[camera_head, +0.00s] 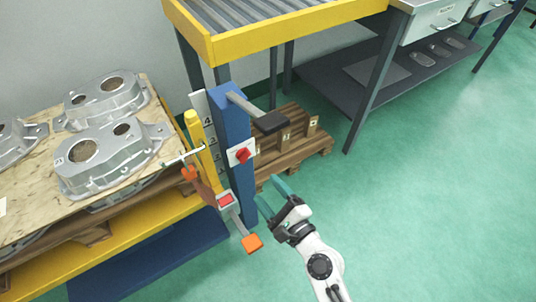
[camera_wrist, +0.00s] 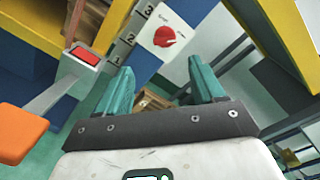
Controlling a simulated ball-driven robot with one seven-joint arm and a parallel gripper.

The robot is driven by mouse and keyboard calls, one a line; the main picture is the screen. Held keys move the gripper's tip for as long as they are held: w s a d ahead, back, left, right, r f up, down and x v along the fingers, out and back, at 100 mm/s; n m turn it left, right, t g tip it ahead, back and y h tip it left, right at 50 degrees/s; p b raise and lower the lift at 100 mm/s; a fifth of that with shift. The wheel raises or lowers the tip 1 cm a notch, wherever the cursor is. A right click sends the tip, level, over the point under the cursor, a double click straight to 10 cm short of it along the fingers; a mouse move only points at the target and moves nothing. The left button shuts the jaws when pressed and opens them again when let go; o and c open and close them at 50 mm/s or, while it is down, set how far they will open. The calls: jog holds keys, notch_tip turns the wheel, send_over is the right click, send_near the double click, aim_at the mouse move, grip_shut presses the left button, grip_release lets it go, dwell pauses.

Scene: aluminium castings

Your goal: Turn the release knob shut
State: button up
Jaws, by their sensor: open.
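The release knob (camera_head: 243,154) is red and sits on a small white plate on the front of a blue column (camera_head: 234,122). In the wrist view the knob (camera_wrist: 164,37) is at the top centre, beyond the fingertips, with small unreadable lettering around it. My gripper (camera_head: 267,188) is open and empty, below and to the right of the knob in the head view, apart from it. Its two teal fingers (camera_wrist: 161,70) are spread in the wrist view, with the knob above the gap between them. Which way the knob is turned is hard to tell.
A grey bar with a dark end (camera_head: 270,122) juts out above the knob. Castings lie on a pallet (camera_head: 40,210). Green floor right is clear.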

aim_at(244, 156)
jog(key=shift+m, duration=0.5)
jog(key=x, duration=1.1)
jog(key=shift+w+d, duration=0.3)
jog(key=shift+w, duration=0.15)
jog(key=shift+c, duration=0.4)
jog(key=c, duration=1)
